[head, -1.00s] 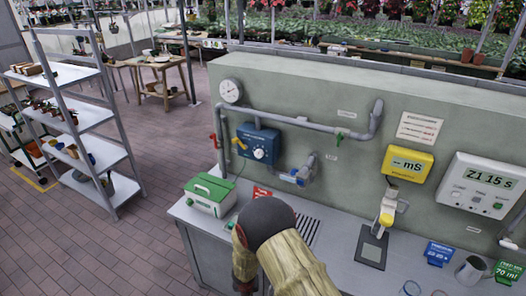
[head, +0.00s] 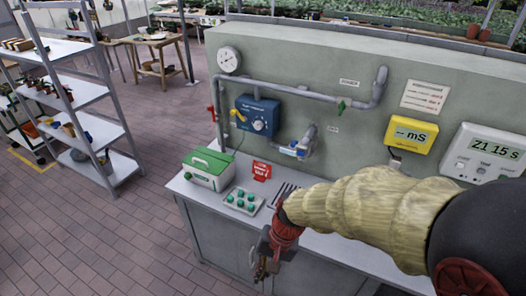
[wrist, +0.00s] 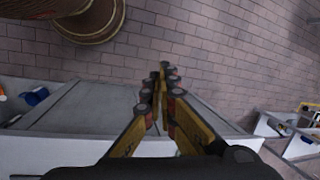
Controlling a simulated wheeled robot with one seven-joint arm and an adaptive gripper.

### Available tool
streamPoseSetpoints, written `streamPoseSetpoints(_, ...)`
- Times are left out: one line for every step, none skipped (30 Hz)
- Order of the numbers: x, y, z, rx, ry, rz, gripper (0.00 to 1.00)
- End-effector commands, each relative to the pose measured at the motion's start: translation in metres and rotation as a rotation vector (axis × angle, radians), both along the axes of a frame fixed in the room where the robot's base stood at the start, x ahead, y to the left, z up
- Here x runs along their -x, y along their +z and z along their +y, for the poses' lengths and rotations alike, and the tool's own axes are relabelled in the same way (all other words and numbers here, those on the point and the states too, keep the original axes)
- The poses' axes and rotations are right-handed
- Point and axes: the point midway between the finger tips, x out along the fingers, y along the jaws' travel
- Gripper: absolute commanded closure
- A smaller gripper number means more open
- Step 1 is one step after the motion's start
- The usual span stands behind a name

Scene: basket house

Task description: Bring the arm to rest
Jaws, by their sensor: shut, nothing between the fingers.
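My gripper (head: 262,266) hangs at the end of my arm, in front of the grey counter (head: 215,222) and lower than its top edge. In the wrist view its fingers (wrist: 163,75) are together with nothing between them, over the paved floor (wrist: 215,45). It appears clear of the counter front. My arm, in a padded tan sleeve, reaches in from the right and hides part of the countertop.
A green-and-white box (head: 209,169), a tray with green pieces (head: 243,200) and a red card (head: 262,171) stand on the counter's left part. Pipes and a blue control box (head: 258,116) are on the wall. A shelf rack (head: 90,130) stands left, with open floor between.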

Motion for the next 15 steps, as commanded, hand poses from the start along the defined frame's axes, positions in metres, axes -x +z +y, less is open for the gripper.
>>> streamPoseSetpoints(0.006, 0.01, -0.017, 0.016, 0.059, -0.041, 1.0)
streamPoseSetpoints(0.011, 0.016, -0.027, 0.029, 0.098, -0.062, 1.0)
streamPoseSetpoints(0.017, 0.023, -0.04, 0.047, 0.141, -0.089, 1.0)
streamPoseSetpoints(0.021, 0.029, -0.05, 0.062, 0.171, -0.108, 1.0)
streamPoseSetpoints(0.025, 0.034, -0.06, 0.078, 0.199, -0.129, 1.0)
streamPoseSetpoints(0.031, 0.04, -0.073, 0.099, 0.228, -0.153, 1.0)
streamPoseSetpoints(0.034, 0.045, -0.082, 0.116, 0.248, -0.174, 1.0)
streamPoseSetpoints(0.038, 0.049, -0.092, 0.133, 0.264, -0.193, 1.0)
streamPoseSetpoints(0.043, 0.055, -0.104, 0.156, 0.28, -0.219, 1.0)
streamPoseSetpoints(0.047, 0.059, -0.112, 0.173, 0.287, -0.239, 1.0)
streamPoseSetpoints(0.05, 0.063, -0.121, 0.189, 0.289, -0.26, 1.0)
streamPoseSetpoints(0.054, 0.068, -0.131, 0.212, 0.288, -0.289, 1.0)
streamPoseSetpoints(0.057, 0.072, -0.139, 0.227, 0.285, -0.311, 1.0)
streamPoseSetpoints(0.06, 0.076, -0.146, 0.242, 0.279, -0.335, 1.0)
streamPoseSetpoints(0.063, 0.082, -0.155, 0.26, 0.269, -0.371, 1.0)
